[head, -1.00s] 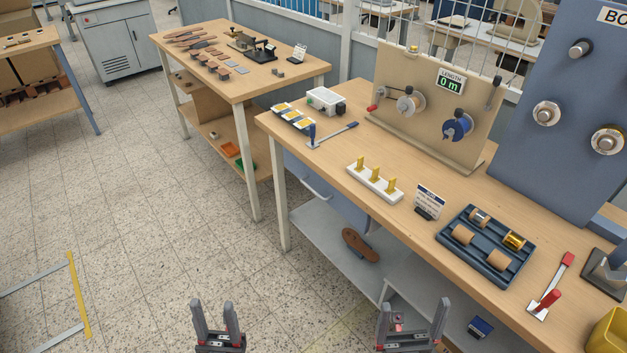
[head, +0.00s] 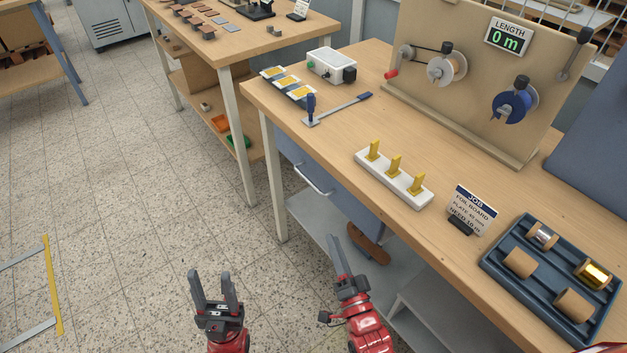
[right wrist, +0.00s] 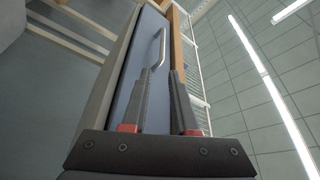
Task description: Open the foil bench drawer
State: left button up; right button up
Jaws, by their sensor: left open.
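The foil bench drawer (head: 345,205) has a blue-grey front under the bench top and looks shut. Its silver bar handle (head: 313,181) is on the front's left part. My right gripper (head: 335,240) is below and a little right of the handle, apart from it, its fingers seen nearly edge-on. In the right wrist view my right gripper (right wrist: 160,72) is open and empty, and the handle (right wrist: 161,45) lies beyond the fingertips, roughly in line with the gap. My left gripper (head: 213,275) is open and empty over the floor, left of the bench.
The bench top (head: 330,150) carries a white stand with yellow pegs (head: 395,172), a job card (head: 473,210) and a roll tray (head: 500,262). A lower grey shelf (head: 310,218) holds a brown object (head: 368,246).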

aim_at(314, 186)
jog(key=x, duration=0.5)
jog(key=p+x, duration=0.1)
jog(key=x, duration=0.9)
jog(key=shift+w+a+r+p, duration=0.2)
jog(key=shift+r+p, duration=0.2)
jog(key=shift+w+a, duration=0.15)
jog(key=shift+w, duration=0.4)
grip_shut()
